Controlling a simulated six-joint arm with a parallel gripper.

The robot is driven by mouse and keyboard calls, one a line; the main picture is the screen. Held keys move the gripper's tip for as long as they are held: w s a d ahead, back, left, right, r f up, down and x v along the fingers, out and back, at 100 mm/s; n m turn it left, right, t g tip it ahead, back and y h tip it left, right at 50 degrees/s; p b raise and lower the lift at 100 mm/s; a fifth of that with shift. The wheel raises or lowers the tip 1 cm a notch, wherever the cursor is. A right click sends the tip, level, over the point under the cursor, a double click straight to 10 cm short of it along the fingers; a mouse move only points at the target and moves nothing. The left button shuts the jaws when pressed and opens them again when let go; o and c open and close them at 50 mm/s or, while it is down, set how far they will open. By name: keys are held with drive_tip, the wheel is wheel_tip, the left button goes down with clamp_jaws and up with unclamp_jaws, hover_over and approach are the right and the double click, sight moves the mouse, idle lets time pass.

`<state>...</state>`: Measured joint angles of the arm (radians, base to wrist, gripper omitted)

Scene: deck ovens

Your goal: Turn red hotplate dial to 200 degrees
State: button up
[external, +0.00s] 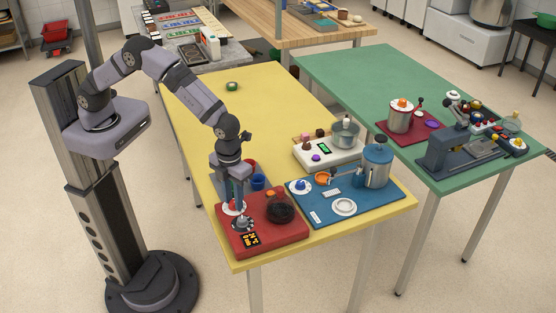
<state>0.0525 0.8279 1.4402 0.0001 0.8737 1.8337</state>
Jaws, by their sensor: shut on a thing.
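The red hotplate (290,231) sits at the near left corner of the yellow table. A dark round pan or plate (280,209) is on its right part. A small display with orange marks (251,240) is at its front left. A grey dial on a pale ring (242,223) is just behind the display. My gripper (234,204) points down at the hotplate's left side, shut on a small red-and-white dial-like piece (233,210) behind the grey dial. The fingers hide part of that piece. The dial reading is too small to make out.
A blue board (378,209) with a blue pot (377,165) and a white ring lies to the right. A white appliance (325,155) stands behind it. Blue and red cups (258,182) stand close behind my gripper. The far left of the yellow table is mostly clear.

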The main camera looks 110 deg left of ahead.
drive_tip(key=shift+r, duration=0.1)
drive_tip(key=o, duration=1.1)
drive_tip(key=shift+c, duration=0.2)
drive_tip(key=shift+r+b, duration=1.05)
drive_tip(key=shift+r, duration=2.6)
drive_tip(key=s+a+f+n, duration=0.1)
drive_tip(key=s+a+n, duration=0.1)
drive_tip(key=s+n, duration=1.9)
drive_tip(key=s, duration=0.6)
drive_tip(key=shift+s+a+n, duration=0.3)
drive_tip(key=shift+s, duration=0.05)
